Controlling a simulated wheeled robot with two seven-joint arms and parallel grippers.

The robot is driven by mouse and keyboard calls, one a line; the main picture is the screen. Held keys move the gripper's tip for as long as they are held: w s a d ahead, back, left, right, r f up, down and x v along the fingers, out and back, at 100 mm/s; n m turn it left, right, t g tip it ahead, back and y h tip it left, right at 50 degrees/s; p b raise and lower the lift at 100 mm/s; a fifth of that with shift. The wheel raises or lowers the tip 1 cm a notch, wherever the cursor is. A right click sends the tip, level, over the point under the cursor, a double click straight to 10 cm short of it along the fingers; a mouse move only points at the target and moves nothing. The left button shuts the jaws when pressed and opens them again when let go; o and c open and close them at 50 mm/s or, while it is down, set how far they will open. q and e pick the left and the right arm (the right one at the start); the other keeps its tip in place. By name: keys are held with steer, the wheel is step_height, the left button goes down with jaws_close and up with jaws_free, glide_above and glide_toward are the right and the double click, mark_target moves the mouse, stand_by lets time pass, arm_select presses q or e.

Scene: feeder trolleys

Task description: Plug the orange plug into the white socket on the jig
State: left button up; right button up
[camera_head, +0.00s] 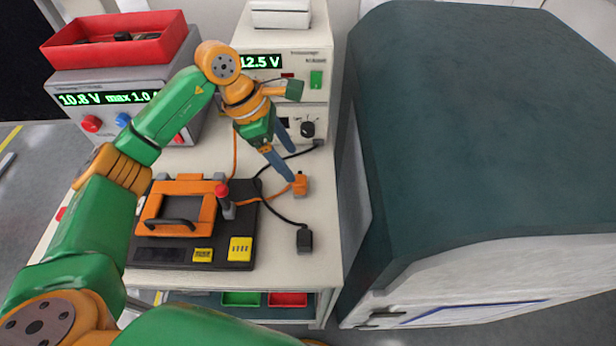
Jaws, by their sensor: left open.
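The orange plug (300,185) stands on the light trolley top to the right of the jig, with an orange cable running from it to the left. My left gripper (292,168) points down just above and behind the orange plug, its two blue-grey fingers apart and nothing seen between them. One fingertip is very near the plug; I cannot tell whether it touches. The jig has a black base (215,262), an orange frame (204,216) with a black handle, and a red-tipped lever (223,192). I cannot make out the white socket. My right gripper is not in view.
A black plug (304,240) lies right of the jig on a black cable. Two power supplies (316,65) (85,82) stand at the back, the left one under a red tray (118,48). A large dark-green-topped cabinet (480,120) borders the trolley's right side.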

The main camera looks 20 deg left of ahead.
mark_target(298, 180)
arm_select(q)
steer(key=shift+f+b, duration=0.3)
steer(key=shift+f, duration=0.3)
steer(key=shift+s+r, duration=0.3)
steer(key=shift+s, duration=0.05)
steer(key=shift+w+d+f+p, duration=0.1)
steer(key=shift+d+f+p, duration=0.15)
steer(key=shift+f+p, duration=0.25)
steer(key=shift+d+f, duration=0.15)
steer(key=shift+f, duration=0.3)
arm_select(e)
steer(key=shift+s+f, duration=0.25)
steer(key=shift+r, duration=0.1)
arm_select(q)
steer(key=p+x, duration=0.1)
steer(key=x, duration=0.1)
steer(key=p+x, duration=0.1)
steer(key=x, duration=0.1)
steer(key=shift+d+f, duration=0.2)
steer(key=shift+f, duration=0.4)
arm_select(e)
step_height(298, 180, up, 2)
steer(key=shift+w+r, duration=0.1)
